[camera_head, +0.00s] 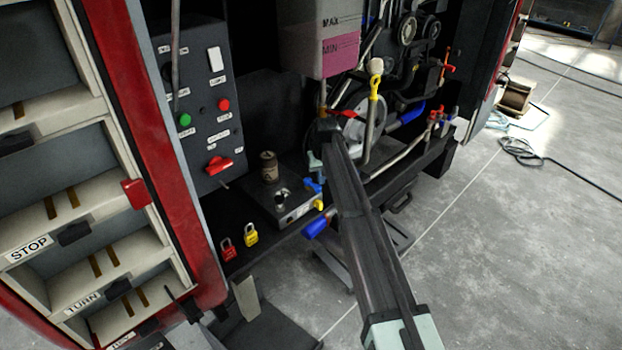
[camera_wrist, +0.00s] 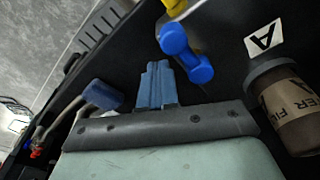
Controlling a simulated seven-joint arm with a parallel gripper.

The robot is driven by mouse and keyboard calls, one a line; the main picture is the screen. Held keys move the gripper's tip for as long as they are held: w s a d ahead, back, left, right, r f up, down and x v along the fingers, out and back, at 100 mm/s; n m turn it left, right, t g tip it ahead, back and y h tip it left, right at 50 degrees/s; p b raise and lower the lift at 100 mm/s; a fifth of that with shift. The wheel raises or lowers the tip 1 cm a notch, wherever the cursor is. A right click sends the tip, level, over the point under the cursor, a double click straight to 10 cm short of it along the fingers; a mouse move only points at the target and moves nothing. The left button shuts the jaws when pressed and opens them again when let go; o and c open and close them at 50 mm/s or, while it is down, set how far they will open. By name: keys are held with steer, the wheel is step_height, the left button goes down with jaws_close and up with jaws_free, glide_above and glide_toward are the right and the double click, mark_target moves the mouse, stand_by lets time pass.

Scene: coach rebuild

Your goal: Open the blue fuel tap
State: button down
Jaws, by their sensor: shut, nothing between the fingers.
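The blue tap (camera_head: 313,185) sits on the dark box by the brown filter canister. In the wrist view the blue tap (camera_wrist: 186,54) has two rounded ends and lies just beyond and right of my fingertips, with a small gap seeming to show between them. Which way it is turned, open or closed, I cannot tell. My gripper (camera_head: 315,163) is near the tap in the head view, partly hidden by my own dark arm. In the wrist view my gripper (camera_wrist: 157,70) has its fingers shut together and empty.
The brown filter canister (camera_wrist: 295,105) stands at the right of the wrist view. A yellow tap (camera_head: 319,205) is close to the blue one. A blue-ended handle (camera_head: 316,228) sticks out below; red and yellow padlocks (camera_head: 250,235) hang left. Pipes crowd the right.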

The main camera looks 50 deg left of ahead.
step_height(320, 180, up, 7)
steer(key=shift+f, duration=0.15)
stand_by(0.7)
stand_by(0.4)
steer(key=w+d+f+m+g+h, duration=0.1)
steer(key=w+d+f+m, duration=0.15)
steer(key=d+f, duration=1.3)
steer(key=w+d+f+m+g+h, duration=0.1)
steer(key=w+d+f+m, duration=0.15)
steer(key=d+f, duration=1.35)
steer(key=s+d+f+g, duration=0.1)
steer(key=s+d+f, duration=0.1)
steer(key=d, duration=0.6)
steer(key=s+d+f, duration=0.1)
steer(key=d+f, duration=0.2)
steer(key=d, duration=0.4)
steer(key=s+d+f+m+g, duration=0.25)
steer(key=s+d+f, duration=0.25)
steer(key=s+d, duration=0.75)
steer(key=s+d+f+m+g, duration=0.1)
steer(key=s+d+f+m, duration=0.3)
steer(key=s+d, duration=0.85)
steer(key=s+d+f+g, duration=0.1)
steer(key=s+d, duration=0.4)
steer(key=s, duration=0.4)
steer(key=shift+s+d+f, duration=0.3)
steer(key=shift+d, duration=0.05)
steer(key=shift+m, duration=0.25)
